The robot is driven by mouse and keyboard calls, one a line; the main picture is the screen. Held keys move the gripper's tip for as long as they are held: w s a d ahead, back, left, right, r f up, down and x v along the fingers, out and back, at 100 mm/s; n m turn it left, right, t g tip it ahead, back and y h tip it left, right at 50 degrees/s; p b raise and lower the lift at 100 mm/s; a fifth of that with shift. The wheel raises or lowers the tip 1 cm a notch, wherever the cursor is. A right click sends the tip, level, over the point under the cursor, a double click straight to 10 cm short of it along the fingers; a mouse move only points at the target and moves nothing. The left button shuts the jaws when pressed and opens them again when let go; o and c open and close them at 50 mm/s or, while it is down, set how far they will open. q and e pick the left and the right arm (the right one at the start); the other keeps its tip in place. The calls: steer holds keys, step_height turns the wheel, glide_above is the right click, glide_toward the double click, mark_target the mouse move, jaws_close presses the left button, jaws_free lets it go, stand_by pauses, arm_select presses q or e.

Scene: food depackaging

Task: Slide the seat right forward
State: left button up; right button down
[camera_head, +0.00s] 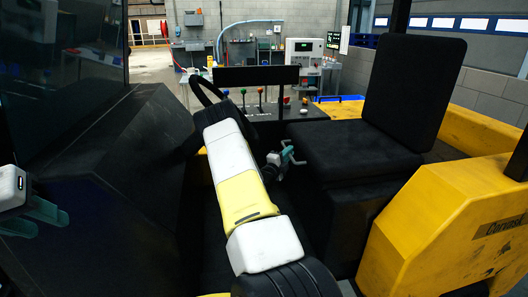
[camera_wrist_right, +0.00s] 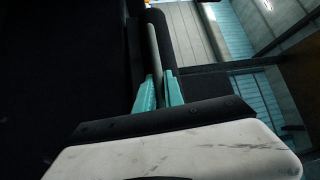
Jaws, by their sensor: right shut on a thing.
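The seat right has a black cushion (camera_head: 355,150) and an upright black backrest (camera_head: 412,85), right of the cab's middle. My right gripper (camera_head: 286,157) is at the front left edge of the cushion. In the right wrist view its teal fingers (camera_wrist_right: 158,92) are closed around a slim grey and black bar (camera_wrist_right: 155,55). How the bar joins the seat is hidden by darkness. My left gripper (camera_head: 45,212) is at the far left, with its teal fingers apart and nothing between them.
A steering wheel (camera_head: 203,88) and a console with coloured levers (camera_head: 262,108) stand ahead, close to my right arm. A dark housing (camera_head: 100,170) fills the left. Yellow bodywork (camera_head: 430,225) borders the seat at right. Workbenches stand behind.

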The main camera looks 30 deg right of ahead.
steer(key=shift+w+a+f, duration=0.1)
steer(key=shift+w+a, duration=0.15)
steer(key=shift+a, duration=0.5)
steer(key=shift+w+a+r, duration=0.1)
steer(key=shift+w+a, duration=0.1)
steer(key=shift+a, duration=0.5)
steer(key=shift+w+a+f, duration=0.1)
steer(key=shift+w+a, duration=0.15)
steer(key=shift+a, duration=0.5)
steer(key=c, duration=1.5)
jaws_free()
steer(key=shift+a, duration=0.1)
steer(key=shift+o, duration=0.2)
steer(key=r+v, duration=0.1)
steer(key=v, duration=0.6)
steer(key=shift+s+a+f, duration=0.2)
steer(key=shift+a+f, duration=0.1)
steer(key=shift+f, duration=0.15)
